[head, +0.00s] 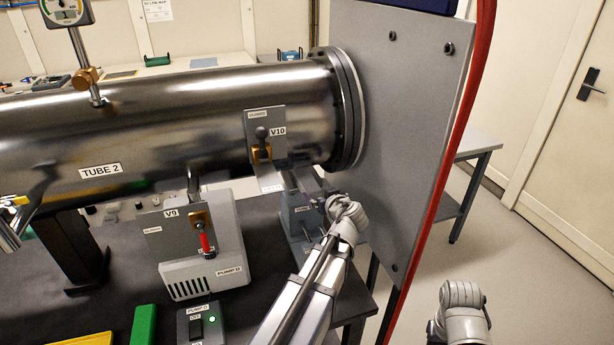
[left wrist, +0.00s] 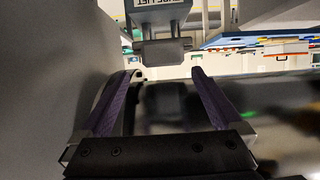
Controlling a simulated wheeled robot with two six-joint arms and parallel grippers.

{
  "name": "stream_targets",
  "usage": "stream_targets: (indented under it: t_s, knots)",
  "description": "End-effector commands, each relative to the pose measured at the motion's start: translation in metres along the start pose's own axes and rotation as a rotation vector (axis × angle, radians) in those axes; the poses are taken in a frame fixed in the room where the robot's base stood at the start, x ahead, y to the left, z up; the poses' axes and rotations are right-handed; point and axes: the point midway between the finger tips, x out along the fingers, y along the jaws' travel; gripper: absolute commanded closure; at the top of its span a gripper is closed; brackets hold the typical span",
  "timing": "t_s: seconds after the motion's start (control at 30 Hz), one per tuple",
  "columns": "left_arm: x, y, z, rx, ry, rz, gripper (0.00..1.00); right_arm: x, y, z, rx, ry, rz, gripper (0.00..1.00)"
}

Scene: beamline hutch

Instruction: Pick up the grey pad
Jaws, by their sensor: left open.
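My left gripper (head: 318,196) is at the right end of the bench, below the V10 valve and beside a blue-grey stand (head: 297,212). In the left wrist view the two purple fingers (left wrist: 163,95) are wide apart with nothing gripped between them. A grey block (left wrist: 166,50) shows beyond the fingertips, under a labelled grey housing (left wrist: 162,12). It may be the grey pad, but I cannot tell for sure. In the head view I cannot make out the pad apart from the stand.
The steel tube (head: 190,110) runs above the bench. A large grey panel (head: 410,130) with a red hose (head: 455,150) stands just right of my left gripper. The pump (head: 205,260), a green block (head: 143,326) and a switch box (head: 200,322) are on the black bench.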

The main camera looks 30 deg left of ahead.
Motion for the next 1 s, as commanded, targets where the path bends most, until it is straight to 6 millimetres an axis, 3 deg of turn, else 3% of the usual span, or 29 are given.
stream_targets:
  t_s: [0.3, 0.57, 0.83, 1.0]
  knots:
    - [0.025, 0.0, 0.002, -0.001, -0.002, -0.002, 0.0, 0.011, -0.001, -0.001, 0.0, 0.0, 0.0, 0.5]
    - [0.033, -0.001, 0.002, 0.001, -0.002, -0.001, 0.0, 0.014, -0.001, -0.001, 0.0, 0.0, 0.0, 0.5]
    - [0.071, -0.003, 0.004, 0.0, -0.003, -0.002, 0.0, 0.03, -0.003, -0.002, 0.0, 0.0, 0.0, 0.5]
    - [0.079, -0.004, 0.002, 0.001, -0.003, -0.001, 0.0, 0.031, -0.003, -0.002, 0.0, 0.0, 0.0, 0.5]
